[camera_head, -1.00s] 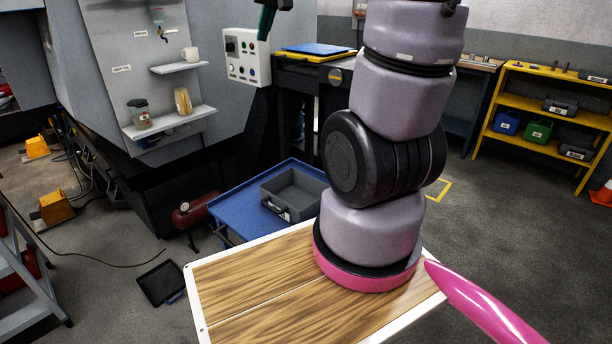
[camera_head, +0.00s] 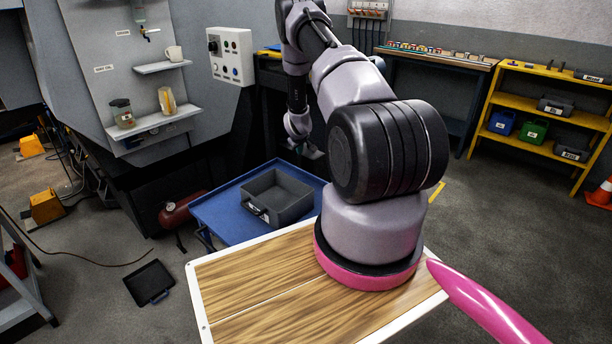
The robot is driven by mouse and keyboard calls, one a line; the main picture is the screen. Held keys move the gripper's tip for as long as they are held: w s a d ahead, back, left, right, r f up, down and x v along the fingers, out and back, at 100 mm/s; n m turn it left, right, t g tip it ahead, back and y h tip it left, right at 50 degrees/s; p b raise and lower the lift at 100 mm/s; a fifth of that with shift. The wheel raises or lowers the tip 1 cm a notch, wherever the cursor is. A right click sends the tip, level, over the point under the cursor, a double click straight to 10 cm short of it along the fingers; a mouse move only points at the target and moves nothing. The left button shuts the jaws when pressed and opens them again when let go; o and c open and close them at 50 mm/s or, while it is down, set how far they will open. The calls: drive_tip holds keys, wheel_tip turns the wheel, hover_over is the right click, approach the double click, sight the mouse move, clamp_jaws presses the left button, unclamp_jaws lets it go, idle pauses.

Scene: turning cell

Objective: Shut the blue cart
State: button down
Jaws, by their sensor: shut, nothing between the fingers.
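The blue cart (camera_head: 222,217) stands beyond the wood-topped surface, and its flat top has a raised rim. An open grey bin (camera_head: 290,211) with a handle on its front sits on the cart's top; it looks empty. Whether a drawer or door of the cart stands open cannot be seen, as its lower part is mostly hidden. My gripper (camera_head: 312,153) points down near the cart's far right corner, beyond the grey bin. It is small and partly hidden by my arm; it is shut and empty. Whether it touches the cart cannot be told.
The wooden board (camera_head: 265,285) lies in front of the cart. A red tank (camera_head: 182,208) stands left of the cart, and a black tray (camera_head: 150,283) lies on the floor. A large grey machine stands behind. A yellow shelf (camera_head: 530,105) is at right, with clear floor before it.

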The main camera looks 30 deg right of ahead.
wheel_tip(320, 180, down, 8)
drive_tip(key=s+d, duration=0.2)
approach(306, 177)
drive_tip(key=shift+n, duration=0.4)
drive_tip(key=x, duration=0.4)
drive_tip(key=shift+w+f, duration=0.1)
drive_tip(key=shift+f, duration=0.3)
